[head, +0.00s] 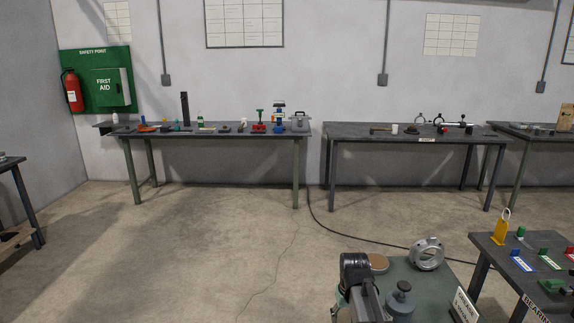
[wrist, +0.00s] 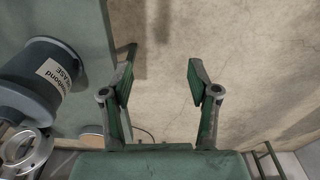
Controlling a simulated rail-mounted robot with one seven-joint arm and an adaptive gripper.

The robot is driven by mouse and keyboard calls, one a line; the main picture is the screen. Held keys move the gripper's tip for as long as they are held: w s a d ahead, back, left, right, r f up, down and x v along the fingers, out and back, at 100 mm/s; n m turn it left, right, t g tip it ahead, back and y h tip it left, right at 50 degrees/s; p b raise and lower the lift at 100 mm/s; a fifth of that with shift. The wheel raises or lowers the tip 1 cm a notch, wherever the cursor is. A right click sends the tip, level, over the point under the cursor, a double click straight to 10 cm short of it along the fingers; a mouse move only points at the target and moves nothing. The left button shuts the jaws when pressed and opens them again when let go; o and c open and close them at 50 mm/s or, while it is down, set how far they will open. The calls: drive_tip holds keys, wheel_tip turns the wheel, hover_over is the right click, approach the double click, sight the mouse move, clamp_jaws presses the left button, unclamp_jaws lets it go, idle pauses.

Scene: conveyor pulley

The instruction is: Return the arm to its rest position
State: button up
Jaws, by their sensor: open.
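My gripper (wrist: 162,78) is open in the wrist view, with its two green-grey fingers spread apart and nothing between them. Bare concrete floor (wrist: 175,30) shows between and beyond the fingers. In the head view my dark arm (head: 357,275) stands at the bottom centre, in front of the left edge of a green-topped bench (head: 425,285). The fingers are not clear in that view. In the wrist view the green bench top (wrist: 88,60) lies left of the fingers.
A grey grease pot (wrist: 45,82) and a metal ring (wrist: 22,150) are close on the left. The ring (head: 427,253) and a tan disc (head: 378,262) lie on the bench. A dark table (head: 500,262) stands at right. The floor (head: 210,255) at left is clear.

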drive_tip(key=s+f+g+p, duration=0.3)
drive_tip(key=s+f+g, duration=0.1)
drive_tip(key=s+f, duration=2.35)
drive_tip(key=s+a+f+g+p, duration=0.1)
drive_tip(key=s+f+g, duration=0.1)
drive_tip(key=s, duration=1.5)
drive_tip(key=shift+f+m+g, duration=0.25)
drive_tip(key=shift+m+g, duration=0.05)
drive_tip(key=shift+g, duration=0.4)
